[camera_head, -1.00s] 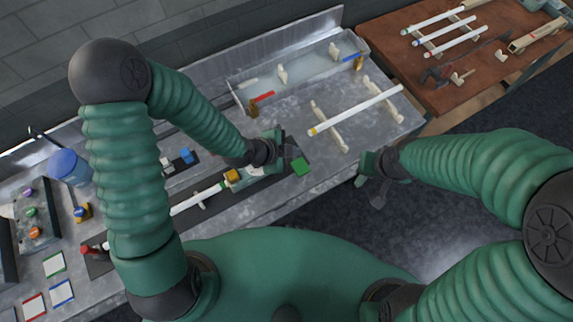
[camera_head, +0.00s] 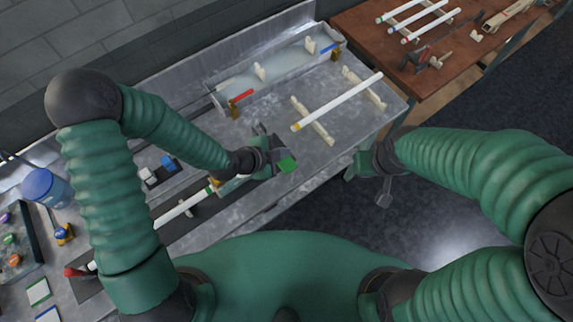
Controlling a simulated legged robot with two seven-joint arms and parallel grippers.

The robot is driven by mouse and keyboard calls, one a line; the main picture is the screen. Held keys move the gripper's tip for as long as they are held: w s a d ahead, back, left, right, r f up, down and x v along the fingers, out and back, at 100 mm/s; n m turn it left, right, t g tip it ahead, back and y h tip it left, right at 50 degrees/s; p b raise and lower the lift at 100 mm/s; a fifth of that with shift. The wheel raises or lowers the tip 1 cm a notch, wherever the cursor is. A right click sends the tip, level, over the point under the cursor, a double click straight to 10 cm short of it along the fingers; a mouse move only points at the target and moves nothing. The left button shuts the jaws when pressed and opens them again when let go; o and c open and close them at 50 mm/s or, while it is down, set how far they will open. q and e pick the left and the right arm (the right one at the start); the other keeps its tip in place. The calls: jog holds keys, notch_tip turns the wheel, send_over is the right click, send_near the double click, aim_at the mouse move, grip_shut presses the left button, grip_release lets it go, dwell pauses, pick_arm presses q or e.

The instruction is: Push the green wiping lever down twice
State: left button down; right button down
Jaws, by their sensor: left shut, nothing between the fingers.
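The bright green lever pad (camera_head: 287,165) is near the front edge of the metal bench, right of the wiping device. My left gripper (camera_head: 281,153) is shut and empty. Its fingers are right beside the green pad and overlap its upper edge in the picture; I cannot tell whether they touch. The rest of the lever and most of the device are hidden behind the gripper and forearm. My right gripper (camera_head: 370,181) hangs off the bench's front edge, away from the lever; its jaw opening is unclear.
Another white tube (camera_head: 183,207) runs left from the device. A clear trough (camera_head: 285,68) stands behind. A brown table (camera_head: 395,60) holds more tubes at the upper right.

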aim_at(282, 167)
pick_arm(q)
notch_tip(282, 167, down, 4)
jog(key=b, duration=0.2)
jog(key=shift+w+f+b, duration=0.1)
jog(key=shift+f+b, duration=0.1)
jog(key=shift+b, duration=0.2)
jog(key=shift+f, duration=0.15)
jog(key=shift+d, duration=0.1)
dwell(1.3)
jog(key=shift+f+b, duration=0.3)
jog(key=shift+b, duration=0.2)
jog(key=shift+s+f+b, duration=0.2)
jog(key=shift+f+b, duration=1.95)
jog(key=shift+f, duration=0.15)
dwell(1.5)
jog(key=shift+r, duration=0.1)
dwell(0.5)
jog(key=shift+r+p, duration=2.2)
jog(key=shift+r, duration=0.45)
